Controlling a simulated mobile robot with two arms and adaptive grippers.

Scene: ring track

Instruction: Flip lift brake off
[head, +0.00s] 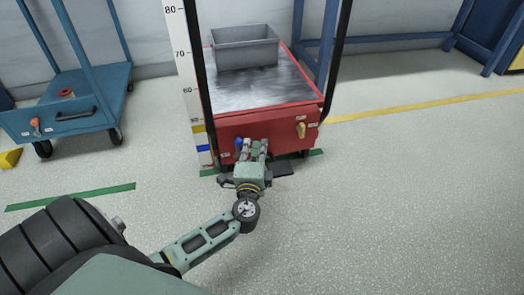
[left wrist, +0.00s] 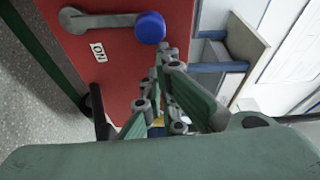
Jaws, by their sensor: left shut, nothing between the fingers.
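A red lift cart (head: 262,122) stands ahead, its front panel facing me. A lever with a blue knob (head: 239,142) is on the panel's left part. In the left wrist view the blue knob (left wrist: 150,27) ends a grey lever arm lying roughly sideways, above a white "ON" label (left wrist: 97,52). My left gripper (head: 252,147) is in front of the panel, close to the knob. In the left wrist view its fingers (left wrist: 165,58) are shut and empty, with tips just below the knob; contact cannot be told. My right gripper is out of view.
A yellow handle (head: 301,130) is on the panel's right side. A dark pedal (head: 283,168) is low at the cart's front. A grey bin (head: 245,48) sits on the cart top. A blue trolley (head: 70,118) stands at left. The floor at right is clear.

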